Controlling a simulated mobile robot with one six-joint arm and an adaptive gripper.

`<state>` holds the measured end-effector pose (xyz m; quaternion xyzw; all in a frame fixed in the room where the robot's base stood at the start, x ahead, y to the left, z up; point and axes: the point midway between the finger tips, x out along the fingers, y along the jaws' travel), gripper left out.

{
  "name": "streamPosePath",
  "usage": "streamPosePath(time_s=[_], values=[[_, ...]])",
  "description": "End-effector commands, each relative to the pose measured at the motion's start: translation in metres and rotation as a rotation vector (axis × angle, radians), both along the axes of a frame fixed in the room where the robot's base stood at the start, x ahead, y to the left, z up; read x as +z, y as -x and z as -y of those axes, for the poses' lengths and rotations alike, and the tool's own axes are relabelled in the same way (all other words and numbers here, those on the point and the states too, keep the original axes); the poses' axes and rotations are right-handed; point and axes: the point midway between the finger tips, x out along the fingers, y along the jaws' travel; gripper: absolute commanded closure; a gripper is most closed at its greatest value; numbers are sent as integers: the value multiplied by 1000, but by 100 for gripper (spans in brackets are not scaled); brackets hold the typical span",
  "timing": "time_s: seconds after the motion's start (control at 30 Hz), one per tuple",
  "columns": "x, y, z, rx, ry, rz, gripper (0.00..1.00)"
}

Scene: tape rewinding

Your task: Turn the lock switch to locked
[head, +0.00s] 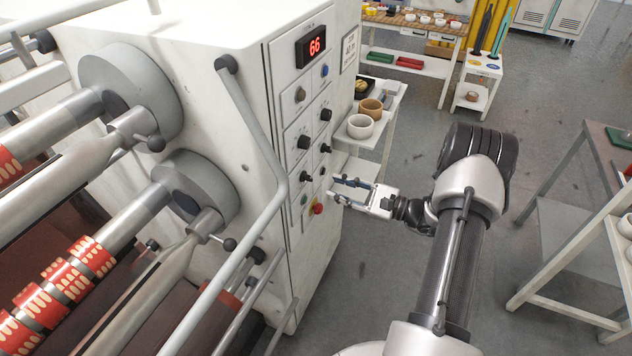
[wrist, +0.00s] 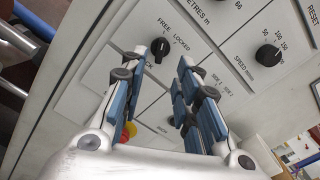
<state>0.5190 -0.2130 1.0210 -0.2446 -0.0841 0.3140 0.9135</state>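The lock switch (wrist: 160,48) is a small black knob on the white panel in the wrist view, with the words FREE and LOCKED printed beside it. Its exact pointing is too small to read surely. My gripper (wrist: 164,68) is open, with its two fingers spread and nothing between them. The left fingertip is close to the knob in the picture, but I cannot tell whether they touch. In the head view my gripper (head: 344,190) is in front of the lower part of the machine's control panel. I cannot tell there which knob is the lock switch.
A black speed knob (wrist: 268,55) is to the right. A red emergency button (head: 317,208) is low on the panel near my gripper. A red display (head: 315,46) reads 66. A grey handrail (head: 252,130) runs left of the panel. A shelf with bowls (head: 361,127) stands behind.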

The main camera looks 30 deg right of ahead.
Motion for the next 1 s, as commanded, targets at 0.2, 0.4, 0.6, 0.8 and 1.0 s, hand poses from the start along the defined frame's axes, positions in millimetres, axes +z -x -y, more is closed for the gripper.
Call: streamPosePath(time_s=[0.2, 0.4, 0.6, 0.8, 1.0], values=[[-1, -35, -29, 4, 2, 1, 71], [0, -54, -42, 1, 1, 2, 71], [0, -59, -46, 0, 0, 0, 71], [0, -59, -46, 0, 1, 1, 72], [0, -59, -46, 0, 1, 1, 85]])
